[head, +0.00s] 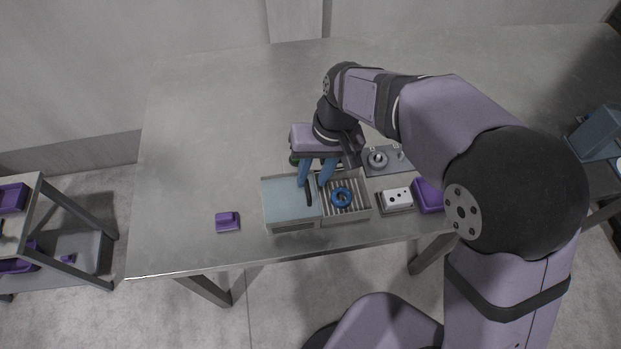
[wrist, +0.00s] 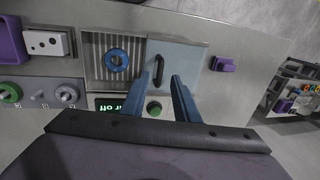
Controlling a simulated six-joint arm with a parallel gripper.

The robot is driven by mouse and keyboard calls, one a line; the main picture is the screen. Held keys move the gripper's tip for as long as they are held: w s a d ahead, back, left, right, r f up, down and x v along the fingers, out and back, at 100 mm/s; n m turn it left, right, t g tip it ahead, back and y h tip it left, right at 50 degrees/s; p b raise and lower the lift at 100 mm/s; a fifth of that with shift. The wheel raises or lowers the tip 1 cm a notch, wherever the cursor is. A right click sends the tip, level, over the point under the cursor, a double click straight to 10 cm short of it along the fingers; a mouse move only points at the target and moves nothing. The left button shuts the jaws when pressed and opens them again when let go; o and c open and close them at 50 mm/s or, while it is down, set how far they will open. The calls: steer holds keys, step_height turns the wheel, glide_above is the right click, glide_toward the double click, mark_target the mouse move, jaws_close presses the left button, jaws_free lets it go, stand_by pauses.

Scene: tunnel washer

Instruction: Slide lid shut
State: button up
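The lid (head: 284,204) is a pale blue-grey panel with a dark bar handle (head: 308,195). It lies over the left part of the washer in the head view. The slatted basin to its right is uncovered, with a blue ring (head: 341,197) lying in it. In the wrist view the lid (wrist: 182,58) is right of the basin, and its handle (wrist: 158,70) shows between the fingers. My gripper (head: 313,184) has two blue fingers, spread apart with a gap between them, at the handle's far end. Whether a finger touches the handle cannot be told.
A purple block (head: 227,221) lies on the table left of the washer. A white socket block (head: 397,198) and a purple container (head: 428,196) stand to the right. A panel with knobs (head: 380,158) is behind. A green-lit display (wrist: 120,104) and green button (wrist: 154,108) border the washer.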

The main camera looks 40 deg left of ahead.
mark_target(308, 189)
steer(key=shift+s+a+f+p, duration=0.1)
steer(key=shift+s+f+p, duration=0.1)
steer(key=shift+f, duration=0.6)
steer(key=shift+s+a+f+p, duration=0.1)
steer(key=shift+f+p, duration=0.05)
steer(key=shift+f, duration=0.6)
jaws_close()
steer(key=w+d, duration=0.9)
steer(key=shift+w+b, duration=0.15)
steer(key=shift+b, duration=0.2)
jaws_free()
steer(key=shift+w+d, duration=0.1)
steer(key=shift+d, duration=0.05)
step_height(308, 189, up, 7)
steer(key=d+b, duration=0.1)
steer(key=b, duration=0.1)
steer(key=shift+w+r, duration=0.15)
steer(key=shift+w, duration=0.3)
